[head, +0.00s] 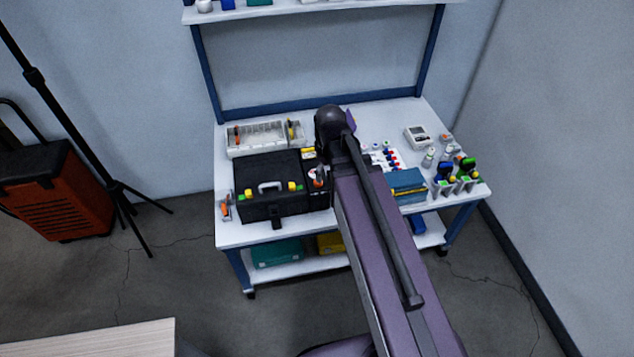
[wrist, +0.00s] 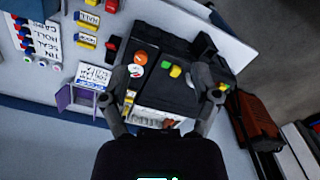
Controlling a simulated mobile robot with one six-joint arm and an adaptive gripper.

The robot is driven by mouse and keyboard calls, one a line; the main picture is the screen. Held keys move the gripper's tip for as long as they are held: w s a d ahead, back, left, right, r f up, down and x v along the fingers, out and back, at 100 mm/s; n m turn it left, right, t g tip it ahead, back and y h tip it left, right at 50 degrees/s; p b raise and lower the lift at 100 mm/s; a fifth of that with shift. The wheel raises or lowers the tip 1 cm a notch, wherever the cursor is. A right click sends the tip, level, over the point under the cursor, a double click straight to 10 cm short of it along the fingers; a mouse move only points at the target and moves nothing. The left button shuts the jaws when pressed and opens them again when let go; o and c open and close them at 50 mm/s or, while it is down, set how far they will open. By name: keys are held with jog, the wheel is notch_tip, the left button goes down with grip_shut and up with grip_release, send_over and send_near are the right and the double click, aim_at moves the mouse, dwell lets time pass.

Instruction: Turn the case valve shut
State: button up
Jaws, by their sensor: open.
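The black case (head: 262,205) lies closed on the white workbench, left of my arm, with a grey handle and yellow and green fittings (head: 296,187). In the wrist view the case (wrist: 180,97) lies beyond my gripper (wrist: 165,82), whose two fingers are spread wide with nothing visibly held between them. A green and yellow pair of fittings (wrist: 171,70) shows between the fingers. A round orange piece (wrist: 140,58) and a white one lie beside the left finger. I cannot tell which small part is the valve. In the head view my arm hides the gripper.
A pale divided tray (head: 262,137) stands behind the case. Blue boxes (head: 406,182), small bottles and a white meter (head: 417,136) crowd the bench's right side. A tripod (head: 92,140) and an orange case (head: 55,195) stand on the floor at left.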

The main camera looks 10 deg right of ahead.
jog(key=w+f+n+b, duration=0.2)
jog(key=w+f+n, duration=0.1)
jog(key=w+n, duration=0.8)
jog(key=shift+w+n+b, duration=0.25)
jog(key=shift+n+b, duration=0.15)
jog(key=shift+n, duration=0.4)
jog(key=shift+a+f, duration=0.1)
jog(key=shift+f, duration=0.1)
notch_tip(320, 180, down, 14)
jog(key=b, duration=1.3)
jog(key=shift+r+b, duration=0.2)
jog(key=shift+b, duration=0.2)
grip_shut()
